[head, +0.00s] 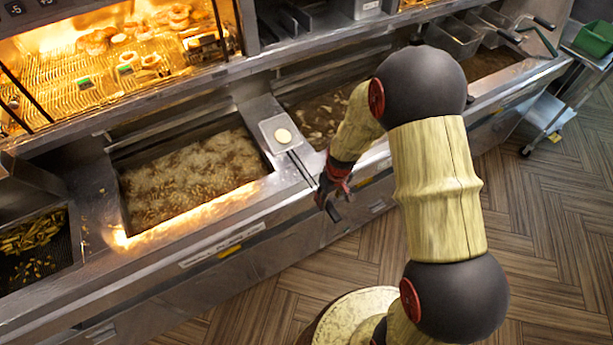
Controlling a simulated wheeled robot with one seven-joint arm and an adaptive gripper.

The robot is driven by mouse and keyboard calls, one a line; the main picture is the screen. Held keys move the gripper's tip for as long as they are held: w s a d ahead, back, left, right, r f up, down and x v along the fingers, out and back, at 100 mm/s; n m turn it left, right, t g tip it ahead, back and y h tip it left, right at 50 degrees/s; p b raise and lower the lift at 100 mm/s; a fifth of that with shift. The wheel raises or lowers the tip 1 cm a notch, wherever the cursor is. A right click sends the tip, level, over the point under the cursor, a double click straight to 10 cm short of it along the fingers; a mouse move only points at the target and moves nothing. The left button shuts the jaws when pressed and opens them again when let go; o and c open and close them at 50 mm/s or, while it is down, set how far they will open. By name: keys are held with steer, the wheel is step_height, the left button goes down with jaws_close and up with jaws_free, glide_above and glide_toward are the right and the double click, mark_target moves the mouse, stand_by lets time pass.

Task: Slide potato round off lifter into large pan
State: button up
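The lifter is a flat square steel plate (270,127) with a thin dark handle. A pale potato round (283,136) lies flat on the plate. The plate is over the steel divider between two frying pans; I cannot tell whether it touches it. My gripper (326,196) is at the handle's near end and appears shut on it, though the fingers are small and partly dark. The left pan (122,205) holds bubbling oil full of frying pieces. The right pan (300,83) holds darker oil with fewer pieces and is partly hidden by my arm. I cannot tell which is the large pan.
A heated cabinet (100,65) with food on racks stands behind the left pan. A chip bin (72,235) is at far left. More baskets (450,37) and a trolley with a green tub (594,38) are at right. The wooden floor in front is clear.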

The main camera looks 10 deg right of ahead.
mark_target(328, 203)
steer(key=f+b, duration=0.2)
steer(key=f, duration=0.1)
steer(key=f+b, duration=0.1)
steer(key=f, duration=0.1)
steer(key=shift+w+a, duration=0.1)
steer(key=shift+w, duration=0.2)
steer(key=shift+c, duration=1.1)
jaws_close()
